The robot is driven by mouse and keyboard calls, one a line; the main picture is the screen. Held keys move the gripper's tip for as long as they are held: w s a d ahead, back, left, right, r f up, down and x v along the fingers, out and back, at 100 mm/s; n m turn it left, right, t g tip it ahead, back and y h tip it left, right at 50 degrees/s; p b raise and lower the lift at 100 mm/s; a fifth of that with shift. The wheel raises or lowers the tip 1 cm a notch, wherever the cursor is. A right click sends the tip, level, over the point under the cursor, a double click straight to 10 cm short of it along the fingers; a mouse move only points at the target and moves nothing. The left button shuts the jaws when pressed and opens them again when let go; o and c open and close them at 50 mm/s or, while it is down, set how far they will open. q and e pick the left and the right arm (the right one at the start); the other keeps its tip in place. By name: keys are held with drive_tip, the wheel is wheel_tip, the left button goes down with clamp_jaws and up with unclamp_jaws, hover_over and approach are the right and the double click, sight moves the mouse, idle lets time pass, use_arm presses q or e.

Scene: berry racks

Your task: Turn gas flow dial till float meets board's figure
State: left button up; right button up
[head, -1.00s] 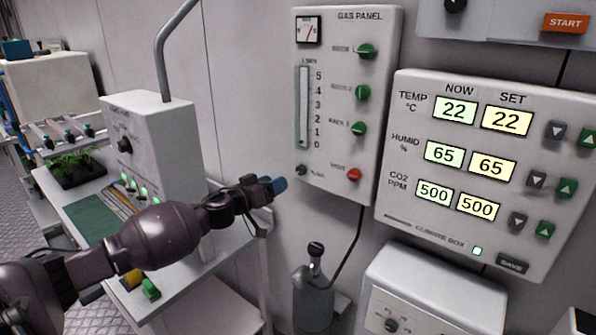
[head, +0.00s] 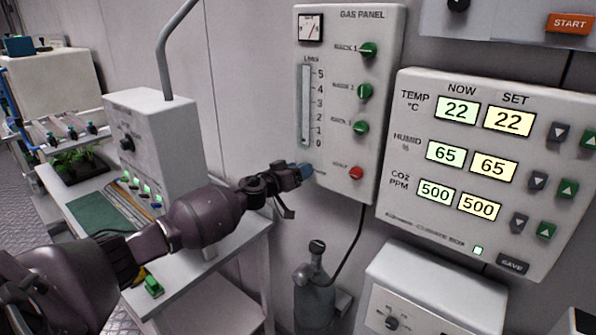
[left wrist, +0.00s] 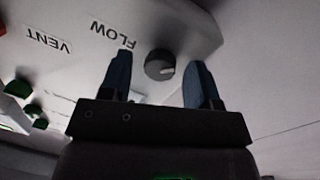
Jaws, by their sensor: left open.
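The gas panel (head: 345,130) hangs on the wall. Its flow tube (head: 306,105) has a scale from 0 to 5; I cannot make out the float clearly. The dark round flow dial (left wrist: 160,65), with a pale pointer mark, shows in the left wrist view beside the word FLOW. In the head view my gripper hides it. My left gripper (head: 304,171) is open at the panel's lower left corner. In the left wrist view its two blue fingers (left wrist: 160,83) stand either side of the dial, apart from it. No board with a flow figure is clearly readable. My right gripper is not in view.
Green rack knobs (head: 366,91) and a red vent knob (head: 356,172) sit on the gas panel. The climate box (head: 480,170) is to the right. A grey gas bottle (head: 315,290) stands below, and a white bench (head: 205,262) is left.

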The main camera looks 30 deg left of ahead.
use_arm(q)
drive_tip(key=shift+c, duration=0.3)
drive_tip(key=c, duration=0.9)
drive_tip(key=shift+o, duration=0.2)
